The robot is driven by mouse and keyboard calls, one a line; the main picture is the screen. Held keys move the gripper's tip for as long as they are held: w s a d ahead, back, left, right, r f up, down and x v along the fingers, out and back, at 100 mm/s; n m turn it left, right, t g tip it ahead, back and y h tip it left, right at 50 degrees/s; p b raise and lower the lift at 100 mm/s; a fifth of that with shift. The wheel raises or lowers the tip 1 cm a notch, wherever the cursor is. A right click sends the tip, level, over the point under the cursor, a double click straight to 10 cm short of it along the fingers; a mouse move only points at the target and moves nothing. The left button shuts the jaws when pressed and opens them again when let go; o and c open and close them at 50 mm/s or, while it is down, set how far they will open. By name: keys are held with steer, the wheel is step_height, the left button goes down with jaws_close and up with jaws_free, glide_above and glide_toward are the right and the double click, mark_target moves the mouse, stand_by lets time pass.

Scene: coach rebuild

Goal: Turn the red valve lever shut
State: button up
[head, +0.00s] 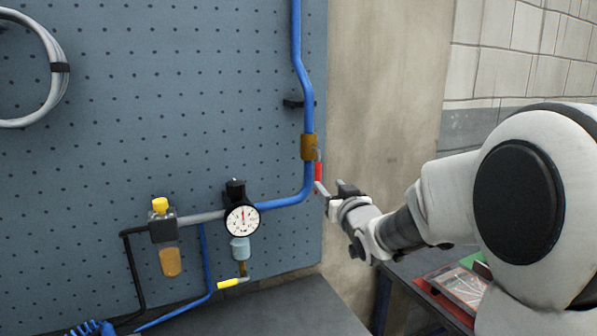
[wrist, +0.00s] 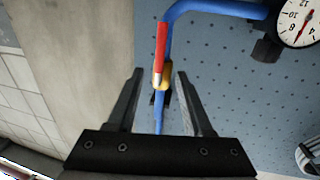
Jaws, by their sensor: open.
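The red valve lever (head: 318,170) hangs down from the brass valve body (head: 308,147) on the blue vertical pipe, roughly in line with that pipe. In the wrist view the red lever (wrist: 161,42) runs along the pipe, its silver end at the brass body (wrist: 164,76). My gripper (head: 332,190) is at the lower end of the lever, at the right edge of the pegboard. In the wrist view my gripper (wrist: 159,74) has its two fingers wide apart, with the valve showing between them and nothing held. I cannot tell whether a finger touches the lever.
The blue pipe (head: 299,60) runs up the pegboard (head: 150,100). A pressure gauge (head: 242,220) and a yellow-capped filter (head: 162,228) sit lower left. A yellow-handled valve (head: 232,283) is below. A dark bench top (head: 270,310) lies underneath. A red-edged tray (head: 462,290) is at lower right.

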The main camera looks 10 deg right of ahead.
mark_target(319, 174)
steer(key=w, duration=0.3)
steer(key=w+p, duration=0.1)
steer(key=w, duration=0.2)
steer(key=w+a+p, duration=0.1)
steer(key=w, duration=0.3)
steer(key=shift+a, duration=0.1)
steer(key=shift+c, duration=0.3)
jaws_close()
stand_by(0.9)
